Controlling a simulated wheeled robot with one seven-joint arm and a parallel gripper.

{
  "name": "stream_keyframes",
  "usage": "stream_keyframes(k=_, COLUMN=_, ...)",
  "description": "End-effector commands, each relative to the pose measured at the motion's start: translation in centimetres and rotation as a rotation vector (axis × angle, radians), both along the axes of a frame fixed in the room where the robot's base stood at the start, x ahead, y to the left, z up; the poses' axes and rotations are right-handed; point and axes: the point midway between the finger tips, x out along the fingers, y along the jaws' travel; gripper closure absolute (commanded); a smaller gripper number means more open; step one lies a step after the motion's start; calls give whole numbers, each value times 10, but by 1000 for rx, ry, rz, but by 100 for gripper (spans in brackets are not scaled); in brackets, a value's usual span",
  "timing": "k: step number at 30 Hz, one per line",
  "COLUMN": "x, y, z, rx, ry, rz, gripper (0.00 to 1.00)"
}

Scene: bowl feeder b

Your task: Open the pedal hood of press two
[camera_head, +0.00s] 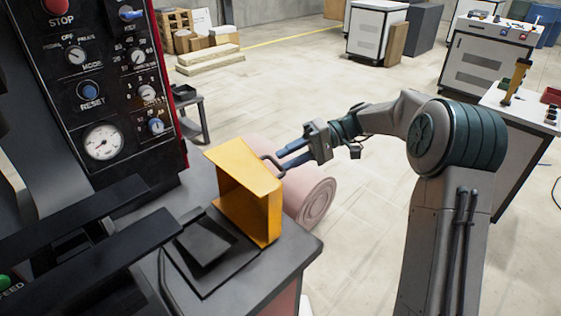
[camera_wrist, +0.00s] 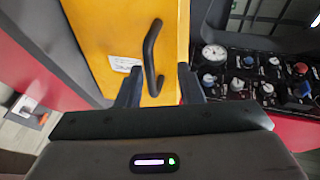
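The yellow pedal hood (camera_head: 268,212) stands on edge at the right side of a black base plate on the grey bench. Its hollow side faces the black pedal (camera_head: 205,240), which shows uncovered. A dark bent handle (camera_head: 270,160) sits on the hood's outer face. My gripper (camera_head: 283,158) is at that handle, reaching in from the right. In the wrist view the yellow hood face (camera_wrist: 100,35) fills the upper left. The handle (camera_wrist: 150,50) passes between my two fingers (camera_wrist: 158,85), with gaps beside it. The fingers are apart; contact is not clear.
The press control panel (camera_head: 105,80) with knobs and a gauge rises at left. Black bars (camera_head: 90,250) cross the lower left. A pink roll (camera_head: 315,200) lies on the floor behind the bench corner. A white table (camera_head: 525,120) stands right of my arm. Open floor lies beyond.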

Motion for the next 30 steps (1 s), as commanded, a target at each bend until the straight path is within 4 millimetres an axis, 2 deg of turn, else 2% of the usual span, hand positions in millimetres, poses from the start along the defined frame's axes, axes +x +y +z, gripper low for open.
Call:
stream_keyframes(k=6, x=24, y=-46, z=16, rx=1, ry=-2, rz=-5, gripper=68)
stream_keyframes(k=12, x=41, y=-77, z=27, rx=0, ry=-2, rz=-2, gripper=68)
stream_keyframes(k=18, x=48, y=-92, z=32, rx=-2, ry=1, rz=1, gripper=68)
stream_keyframes(k=28, x=49, y=-95, z=33, rx=-2, ry=1, rz=1, gripper=68)
stream_keyframes(k=30, x=48, y=-94, z=33, rx=-5, ry=0, rz=0, gripper=87)
